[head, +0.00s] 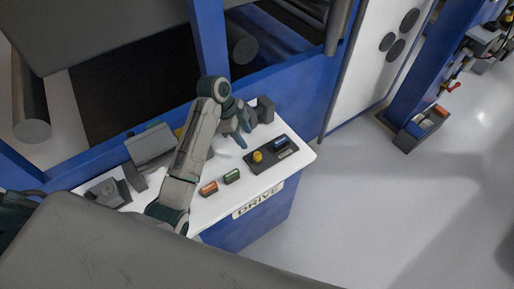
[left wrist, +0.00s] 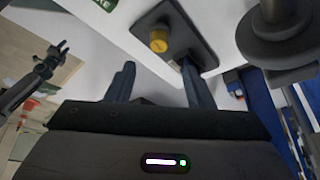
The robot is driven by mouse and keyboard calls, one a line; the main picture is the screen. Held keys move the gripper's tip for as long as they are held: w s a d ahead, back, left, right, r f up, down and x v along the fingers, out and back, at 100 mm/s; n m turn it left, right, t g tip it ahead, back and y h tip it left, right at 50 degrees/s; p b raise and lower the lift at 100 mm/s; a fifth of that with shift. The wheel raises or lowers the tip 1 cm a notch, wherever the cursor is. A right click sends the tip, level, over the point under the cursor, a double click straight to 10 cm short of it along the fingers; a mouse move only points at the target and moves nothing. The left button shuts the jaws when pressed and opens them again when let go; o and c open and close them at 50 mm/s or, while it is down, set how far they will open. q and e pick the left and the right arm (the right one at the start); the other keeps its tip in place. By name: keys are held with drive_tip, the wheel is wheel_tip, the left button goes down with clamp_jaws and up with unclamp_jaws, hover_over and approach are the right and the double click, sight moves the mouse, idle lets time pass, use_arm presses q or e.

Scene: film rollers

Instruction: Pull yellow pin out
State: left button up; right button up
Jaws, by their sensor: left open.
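The yellow pin (head: 257,156) stands in a dark plate (head: 267,163) on the white panel top above the DRIVE label. In the left wrist view the yellow pin (left wrist: 159,41) shows as a round knob on the dark plate (left wrist: 178,17). My left gripper (head: 239,128) is open and empty, behind and to the left of the pin in the head view. In the left wrist view the pin lies just beyond and between the fingertips of the left gripper (left wrist: 158,66), and I see no contact. My right gripper is not in view.
A green button (head: 231,176) and an orange button (head: 208,188) are nearby. A dark grey block (head: 264,109) stands behind the plate. Blue machine posts (head: 208,40) rise behind.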

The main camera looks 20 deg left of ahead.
use_arm(q)
drive_tip(key=p, duration=0.1)
hover_over(256, 154)
drive_tip(key=a, duration=0.2)
drive_tip(key=f, duration=0.4)
drive_tip(key=shift+s+d+f, duration=0.1)
drive_tip(key=shift+s+f, duration=0.05)
drive_tip(key=shift+s, duration=0.15)
drive_tip(key=p+x, duration=0.1)
drive_tip(key=x, duration=0.4)
drive_tip(key=shift+w+f, duration=0.1)
drive_tip(key=shift+f, duration=0.05)
drive_tip(key=shift+c, duration=1.3)
clamp_jaws()
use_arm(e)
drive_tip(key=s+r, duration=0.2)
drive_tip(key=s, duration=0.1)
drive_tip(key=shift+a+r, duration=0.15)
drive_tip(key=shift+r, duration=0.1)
